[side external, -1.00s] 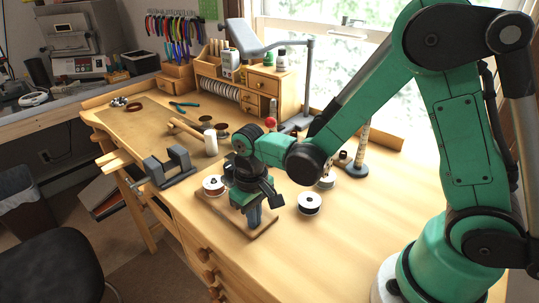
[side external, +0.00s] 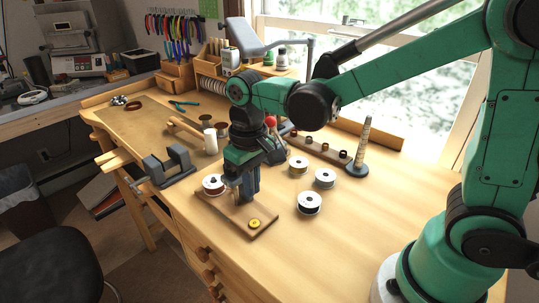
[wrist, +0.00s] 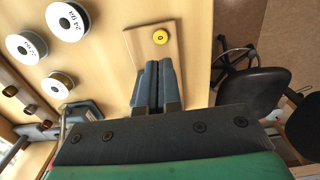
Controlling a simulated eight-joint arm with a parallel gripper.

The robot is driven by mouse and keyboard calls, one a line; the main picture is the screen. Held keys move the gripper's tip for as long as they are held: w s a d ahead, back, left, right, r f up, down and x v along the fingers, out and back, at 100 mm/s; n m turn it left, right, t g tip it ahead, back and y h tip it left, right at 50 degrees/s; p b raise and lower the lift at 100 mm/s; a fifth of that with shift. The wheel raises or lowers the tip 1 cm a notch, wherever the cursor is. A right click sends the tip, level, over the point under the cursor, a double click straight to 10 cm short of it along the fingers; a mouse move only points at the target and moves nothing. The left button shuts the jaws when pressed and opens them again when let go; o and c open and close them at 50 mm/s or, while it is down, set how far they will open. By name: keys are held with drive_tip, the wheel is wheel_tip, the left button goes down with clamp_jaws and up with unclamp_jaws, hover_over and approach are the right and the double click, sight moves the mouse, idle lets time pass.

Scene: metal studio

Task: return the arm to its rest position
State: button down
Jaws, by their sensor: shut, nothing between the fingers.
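My green arm ends in my gripper (side external: 249,196), which points down over the wooden board (side external: 232,219) near the front edge of the bench. The fingers are shut and hold nothing. In the wrist view the closed fingers of my gripper (wrist: 151,66) lie side by side over the lower part of the board (wrist: 167,37). A round yellow piece (side external: 254,223) lies on the board, apart from the fingers. A spool with a white top (side external: 213,184) is beside the gripper, at the board's far-left end.
Several white-rimmed spools, such as the near one (side external: 310,202), stand right of the board. A ring cone (side external: 362,146) stands behind them by a wooden strip with pegs. A grey vise (side external: 169,167) is at the left edge. The bench's right front is clear.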

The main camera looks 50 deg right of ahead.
drive_tip(key=s+d+r+t, duration=0.4)
drive_tip(key=d+t, duration=0.1)
drive_tip(key=t, duration=0.2)
drive_tip(key=shift+r, duration=0.35)
